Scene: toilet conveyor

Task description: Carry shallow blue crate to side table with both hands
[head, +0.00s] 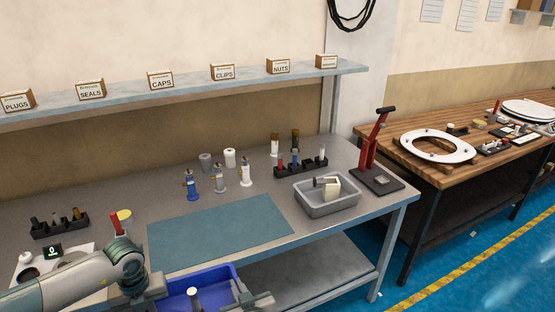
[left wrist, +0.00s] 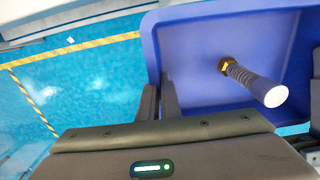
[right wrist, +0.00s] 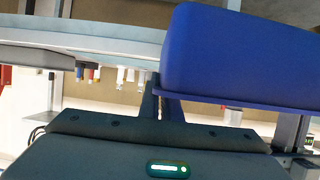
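The shallow blue crate (head: 222,275) shows at the bottom of the head view, in front of the workbench and partly cut off. It also fills the upper right of the left wrist view (left wrist: 200,60) and shows from outside in the right wrist view (right wrist: 240,55). My left gripper (left wrist: 160,98) is closed on the crate's wall on one side. My right gripper (head: 239,289) has its fingers on the crate's rim on the other side (right wrist: 160,103). A ribbed grey part with a brass collar and white cap (left wrist: 255,85) is in the crate.
The workbench (head: 340,215) holds a teal mat (head: 215,232), a grey bin (head: 325,205), a red press (head: 372,150) and several small parts. A wooden-topped table (head: 445,120) with a white seat ring (head: 438,146) stands at the right. Open blue floor (head: 440,275) lies in front of it.

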